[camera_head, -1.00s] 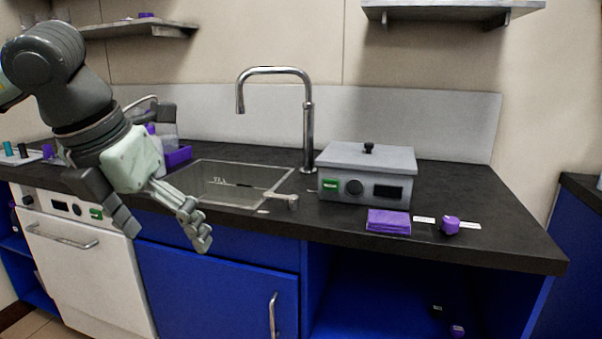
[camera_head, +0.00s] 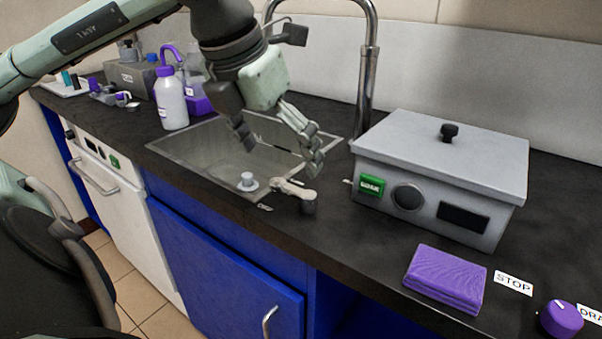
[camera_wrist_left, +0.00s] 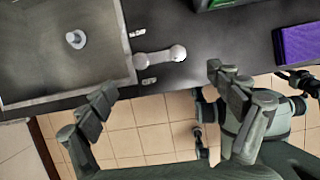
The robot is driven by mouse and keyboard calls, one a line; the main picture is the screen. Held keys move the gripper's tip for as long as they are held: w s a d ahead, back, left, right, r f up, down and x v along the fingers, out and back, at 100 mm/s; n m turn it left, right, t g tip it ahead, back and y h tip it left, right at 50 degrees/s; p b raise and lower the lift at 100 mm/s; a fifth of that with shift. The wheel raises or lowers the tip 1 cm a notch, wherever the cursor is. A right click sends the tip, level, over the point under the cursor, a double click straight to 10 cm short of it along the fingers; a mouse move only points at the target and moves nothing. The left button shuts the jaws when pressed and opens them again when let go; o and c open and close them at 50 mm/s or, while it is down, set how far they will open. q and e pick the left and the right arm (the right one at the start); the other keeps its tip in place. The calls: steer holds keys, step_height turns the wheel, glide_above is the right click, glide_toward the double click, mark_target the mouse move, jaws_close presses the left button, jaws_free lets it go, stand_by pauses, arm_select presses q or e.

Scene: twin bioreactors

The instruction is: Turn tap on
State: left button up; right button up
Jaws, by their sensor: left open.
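The tap has a tall chrome spout (camera_head: 370,75) behind the sink and a short pale metal lever (camera_head: 296,190) on the counter at the sink's front right corner. The lever also shows in the left wrist view (camera_wrist_left: 160,55), lying lengthwise between two small labels. My left gripper (camera_head: 280,153) is open and empty, fingers pointing down over the right part of the sink, close to the lever. In the left wrist view its fingertips (camera_wrist_left: 162,80) lie to either side of the lever, with no contact visible.
The sink (camera_head: 190,153) holds a pale drain plug (camera_head: 248,182). A grey lidded bath (camera_head: 440,170) stands right of the lever. Purple cloths (camera_head: 446,277) and a purple knob (camera_head: 561,318) are at front right. A purple-capped bottle (camera_head: 172,100) stands left of the sink.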

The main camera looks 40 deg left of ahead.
mark_target(293, 189)
arm_select(q)
steer(key=b+x, duration=0.1)
steer(key=x, duration=0.5)
steer(key=shift+f, duration=0.2)
arm_select(e)
steer(key=r, duration=0.3)
steer(key=shift+w+r, duration=0.2)
arm_select(q)
steer(key=shift+c, duration=0.2)
steer(key=c, duration=1.7)
steer(key=shift+o, duration=0.2)
arm_select(e)
steer(key=shift+d, duration=0.1)
